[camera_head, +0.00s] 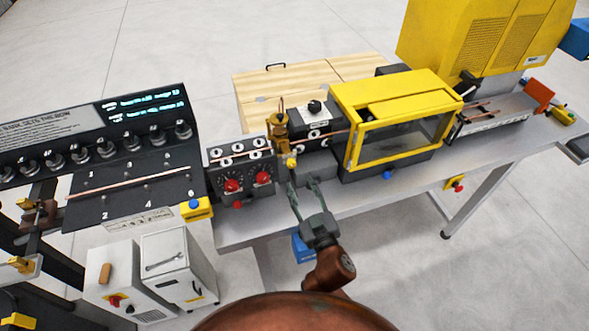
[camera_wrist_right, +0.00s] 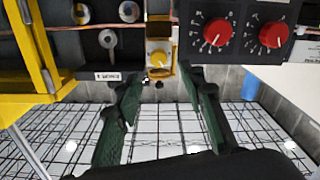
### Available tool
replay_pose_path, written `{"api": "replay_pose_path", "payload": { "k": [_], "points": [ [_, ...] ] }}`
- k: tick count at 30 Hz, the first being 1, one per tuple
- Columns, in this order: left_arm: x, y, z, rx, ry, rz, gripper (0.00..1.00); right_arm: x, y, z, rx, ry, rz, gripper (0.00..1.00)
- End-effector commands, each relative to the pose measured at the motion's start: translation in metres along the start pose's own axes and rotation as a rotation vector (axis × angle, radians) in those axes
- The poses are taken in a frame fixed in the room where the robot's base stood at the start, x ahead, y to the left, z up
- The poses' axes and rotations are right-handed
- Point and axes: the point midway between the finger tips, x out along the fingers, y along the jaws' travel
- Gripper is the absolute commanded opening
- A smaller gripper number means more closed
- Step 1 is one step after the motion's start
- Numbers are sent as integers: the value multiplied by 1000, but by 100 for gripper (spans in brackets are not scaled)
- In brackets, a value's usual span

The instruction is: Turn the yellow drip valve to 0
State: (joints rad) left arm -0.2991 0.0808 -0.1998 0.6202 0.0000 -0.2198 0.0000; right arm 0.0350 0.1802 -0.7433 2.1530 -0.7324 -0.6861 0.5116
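The yellow drip valve (camera_head: 291,162) is a small yellow knob low on the front of the machine, below a brass drip cup (camera_head: 279,130). The knob's scale is too small to read. My left gripper is not in view.
Two red dials (camera_head: 248,182) are on the panel left of the valve. A copper tube (camera_head: 238,155) runs across the machine above the gripper. A yellow-framed enclosure (camera_head: 395,115) stands to the right. The grey bench front edge (camera_head: 350,207) is clear.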

Motion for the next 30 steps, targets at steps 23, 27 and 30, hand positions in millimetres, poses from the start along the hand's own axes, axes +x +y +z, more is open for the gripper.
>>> {"api": "replay_pose_path", "payload": {
  "k": [23, 27, 30],
  "points": [
    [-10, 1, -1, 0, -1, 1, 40, 68, 1, 2, 0, -3, 2, 37],
    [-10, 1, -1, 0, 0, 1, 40, 68, 1, 2, 0, -4, 2, 30],
    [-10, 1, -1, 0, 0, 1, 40, 68, 1, 2, 0, -4, 2, 23]
  ]
}}
